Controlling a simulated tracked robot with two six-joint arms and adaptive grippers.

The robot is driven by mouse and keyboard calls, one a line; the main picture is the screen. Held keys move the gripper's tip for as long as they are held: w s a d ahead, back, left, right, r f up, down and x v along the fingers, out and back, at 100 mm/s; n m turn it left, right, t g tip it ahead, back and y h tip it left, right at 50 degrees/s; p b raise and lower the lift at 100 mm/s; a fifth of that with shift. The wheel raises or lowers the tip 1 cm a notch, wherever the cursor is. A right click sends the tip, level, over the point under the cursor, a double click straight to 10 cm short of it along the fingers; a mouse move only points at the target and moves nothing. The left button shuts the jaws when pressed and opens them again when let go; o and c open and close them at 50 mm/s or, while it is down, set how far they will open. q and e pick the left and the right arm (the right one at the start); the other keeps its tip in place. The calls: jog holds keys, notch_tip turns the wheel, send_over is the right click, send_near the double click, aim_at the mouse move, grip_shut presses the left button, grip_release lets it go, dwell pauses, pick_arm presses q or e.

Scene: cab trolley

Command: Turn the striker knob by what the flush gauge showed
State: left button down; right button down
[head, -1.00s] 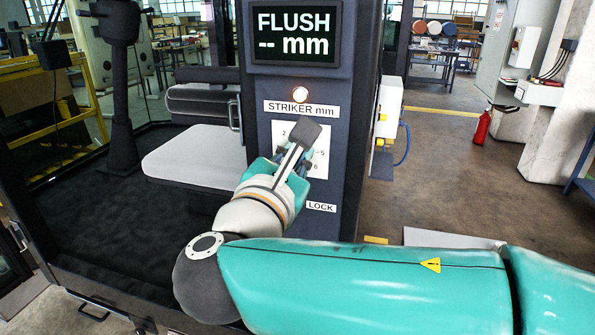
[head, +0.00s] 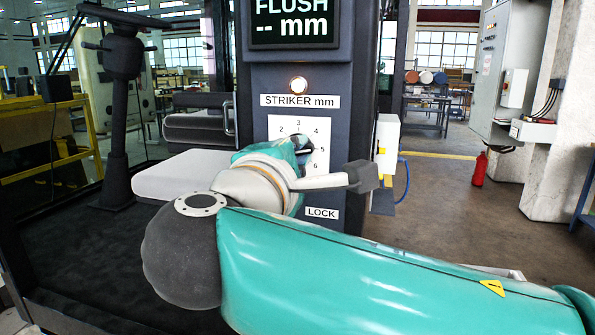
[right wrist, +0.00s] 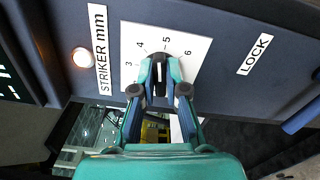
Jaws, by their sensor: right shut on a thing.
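The striker dial is a white plate (head: 290,127) with numbers, under the STRIKER mm label (head: 300,101) on a dark post. In the right wrist view, the black striker knob (right wrist: 158,70) sits in the middle of the plate (right wrist: 135,42). My right gripper (right wrist: 160,84) is shut on the knob, one finger on each side. In the head view my right gripper (head: 299,150) covers the knob and the plate's lower left. The knob's pointer direction is unclear. The flush gauge display (head: 293,25) reads "-- mm". My left gripper is in neither view.
A round lamp (head: 299,84) glows above the label. A LOCK label (head: 322,213) is lower on the post. A light grey seat pad (head: 180,172) lies left of the post. A red extinguisher (head: 479,169) stands far right on open floor.

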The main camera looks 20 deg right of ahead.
jog(key=shift+f+m+b, duration=0.35)
jog(key=shift+m+b, duration=0.4)
jog(key=shift+m, duration=0.45)
jog(key=c, duration=1.2)
grip_release()
jog(key=shift+d+r, duration=0.1)
jog(key=shift+d, duration=0.05)
jog(key=shift+s+r, duration=0.1)
jog(key=v, duration=1.2)
